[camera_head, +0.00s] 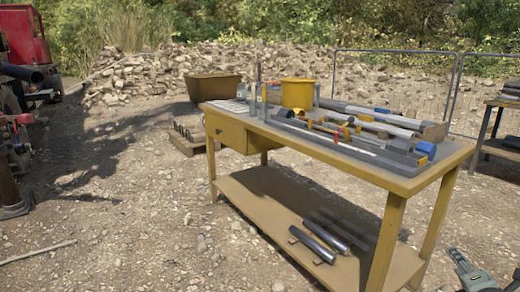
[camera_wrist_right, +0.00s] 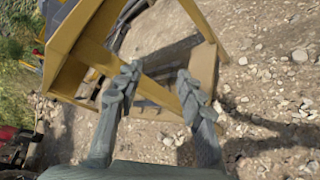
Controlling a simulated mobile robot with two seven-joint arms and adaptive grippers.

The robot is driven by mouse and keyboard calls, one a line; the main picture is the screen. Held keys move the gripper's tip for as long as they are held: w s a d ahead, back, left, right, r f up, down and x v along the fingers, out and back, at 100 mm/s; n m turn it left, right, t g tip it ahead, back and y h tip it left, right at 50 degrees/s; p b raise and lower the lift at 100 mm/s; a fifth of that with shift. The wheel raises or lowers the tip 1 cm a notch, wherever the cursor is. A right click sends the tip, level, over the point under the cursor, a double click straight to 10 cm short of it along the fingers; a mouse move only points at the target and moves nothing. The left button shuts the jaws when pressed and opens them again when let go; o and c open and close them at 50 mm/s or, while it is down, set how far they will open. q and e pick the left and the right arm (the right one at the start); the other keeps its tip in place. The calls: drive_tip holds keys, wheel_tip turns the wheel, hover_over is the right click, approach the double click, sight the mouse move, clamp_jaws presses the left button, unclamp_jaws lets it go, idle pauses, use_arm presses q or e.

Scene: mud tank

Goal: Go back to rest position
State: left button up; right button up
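My right gripper (camera_head: 466,268) shows in the lower right corner of the head view, low beside the right end of the yellow workbench (camera_head: 396,226). In the right wrist view its two ridged grey fingers (camera_wrist_right: 160,88) stand well apart with nothing between them. The workbench's yellow legs and lower frame (camera_wrist_right: 206,28) show behind the fingers, tilted in that view. I cannot tell the exact gap between gripper and bench. My left gripper is not in view.
Tools and a yellow bucket (camera_head: 297,93) are on the bench top. Metal cylinders (camera_head: 319,244) lie on its lower shelf. A brown tub (camera_head: 212,87), rubble heap (camera_head: 150,72) and mesh fence (camera_head: 400,72) stand behind. Another table (camera_head: 484,132) is at right. Gravel at left front is mostly clear.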

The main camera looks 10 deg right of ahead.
drive_tip(key=s+a+f+m+g, duration=0.4)
drive_tip(key=s+f+m, duration=0.25)
drive_tip(key=f, duration=0.55)
drive_tip(key=s+a+f+m+g+y, duration=0.2)
drive_tip(key=a+f+m, duration=0.1)
drive_tip(key=a, duration=0.5)
drive_tip(key=s+a+f+m+g+y, duration=0.1)
drive_tip(key=s+a+f+m+y, duration=0.1)
drive_tip(key=a+f, duration=0.4)
drive_tip(key=s+a+f+m+g+y, duration=0.2)
drive_tip(key=s+a+f+m, duration=0.2)
drive_tip(key=a, duration=0.8)
drive_tip(key=shift+f+m+g, duration=0.3)
drive_tip(key=shift+f+m, duration=0.35)
drive_tip(key=shift+w, duration=0.1)
